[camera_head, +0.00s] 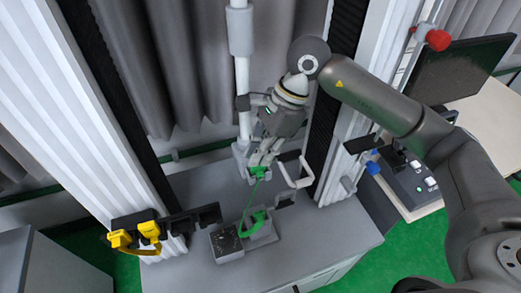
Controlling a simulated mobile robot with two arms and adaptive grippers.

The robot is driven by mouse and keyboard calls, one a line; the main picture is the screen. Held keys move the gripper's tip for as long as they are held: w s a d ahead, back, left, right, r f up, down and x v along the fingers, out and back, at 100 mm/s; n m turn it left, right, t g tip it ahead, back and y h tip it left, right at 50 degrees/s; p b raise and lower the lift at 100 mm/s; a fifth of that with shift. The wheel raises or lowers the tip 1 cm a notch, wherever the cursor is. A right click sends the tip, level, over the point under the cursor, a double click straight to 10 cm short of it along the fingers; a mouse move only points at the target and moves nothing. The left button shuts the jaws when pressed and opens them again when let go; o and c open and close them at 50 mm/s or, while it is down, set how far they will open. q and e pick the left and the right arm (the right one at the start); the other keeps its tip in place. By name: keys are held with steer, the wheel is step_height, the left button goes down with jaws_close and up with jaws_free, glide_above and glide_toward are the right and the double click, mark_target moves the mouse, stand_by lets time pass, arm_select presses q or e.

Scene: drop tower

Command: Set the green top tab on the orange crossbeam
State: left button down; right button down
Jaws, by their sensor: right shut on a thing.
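My right gripper (260,167) comes in from the right and points down above the grey bench. It is shut on a green piece (258,173), which I take to be the green top tab; the fingers partly cover it. A thin green strap (249,200) runs down from it to a larger green part (256,222) by a grey box on the bench. I see no plainly orange crossbeam. A dark bar (182,222) with yellow-orange pieces (149,230) is at the lower left, apart from the gripper. My left gripper is not in view.
The grey bench top (325,235) is clear on the right. A dark-topped grey box (227,243) stands near its front. A pale bent handle (292,177) and a white upright pole (242,75) are close to the gripper. Ribbed white columns (95,110) stand either side.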

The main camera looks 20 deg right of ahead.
steer(key=shift+f+p, duration=0.3)
steer(key=shift+f, duration=0.4)
steer(key=shift+f+b, duration=0.25)
steer(key=shift+b, duration=0.15)
steer(key=c, duration=1.5)
jaws_free()
steer(key=shift+r, duration=0.1)
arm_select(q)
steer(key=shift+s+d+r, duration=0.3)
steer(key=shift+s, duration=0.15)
